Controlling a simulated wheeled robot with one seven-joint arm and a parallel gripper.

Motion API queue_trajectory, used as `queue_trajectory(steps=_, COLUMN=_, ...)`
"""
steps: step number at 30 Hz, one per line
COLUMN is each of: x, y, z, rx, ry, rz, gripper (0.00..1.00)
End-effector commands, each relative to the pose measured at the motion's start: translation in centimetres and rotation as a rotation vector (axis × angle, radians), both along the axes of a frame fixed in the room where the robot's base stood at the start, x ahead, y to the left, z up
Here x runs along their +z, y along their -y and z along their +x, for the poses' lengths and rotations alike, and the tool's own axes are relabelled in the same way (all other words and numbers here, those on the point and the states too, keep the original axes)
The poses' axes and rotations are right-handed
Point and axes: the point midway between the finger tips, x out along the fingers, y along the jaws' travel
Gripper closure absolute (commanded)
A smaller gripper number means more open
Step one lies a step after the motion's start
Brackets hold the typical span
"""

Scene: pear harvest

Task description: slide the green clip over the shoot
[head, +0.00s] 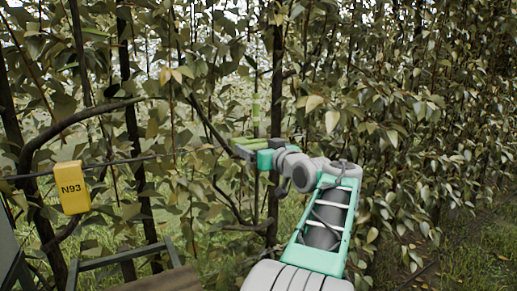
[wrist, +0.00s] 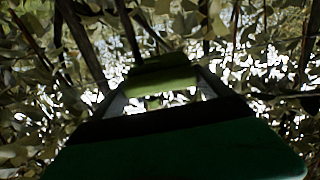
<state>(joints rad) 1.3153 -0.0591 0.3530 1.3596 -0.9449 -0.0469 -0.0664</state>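My gripper (head: 242,146) is at the end of my outstretched arm, among the leaves near the middle of the head view. In the wrist view its two fingers (wrist: 158,88) reach forward with the green clip (wrist: 163,79) across their tips, and they look shut on it. In the head view the clip is small and hard to part from the fingers. A thin upright light-green piece (head: 256,106), possibly the shoot, stands just above and beyond my gripper. I cannot tell whether clip and shoot touch. In the wrist view the shoot cannot be picked out from the dark stems.
Dense leaves and branches surround my gripper. A dark upright trunk (head: 276,100) stands just right of it. A yellow tag marked N93 (head: 72,188) hangs on a wire at the left. A wooden board (head: 165,281) lies at the lower left. Grass shows below.

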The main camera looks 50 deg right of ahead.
Motion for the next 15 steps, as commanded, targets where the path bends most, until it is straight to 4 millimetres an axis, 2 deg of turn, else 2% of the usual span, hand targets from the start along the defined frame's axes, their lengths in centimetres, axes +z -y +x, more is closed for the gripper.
queue_trajectory(steps=4, x=0.2, y=0.2, z=-0.2, rx=-0.006, ry=0.002, rz=-0.003, gripper=0.0)
queue_trajectory(steps=11, x=0.1, y=0.1, z=-0.3, rx=-0.005, ry=0.002, rz=-0.002, gripper=0.0)
queue_trajectory(steps=15, x=-0.2, y=-0.5, z=-2.1, rx=-0.009, ry=0.003, rz=-0.003, gripper=0.0)
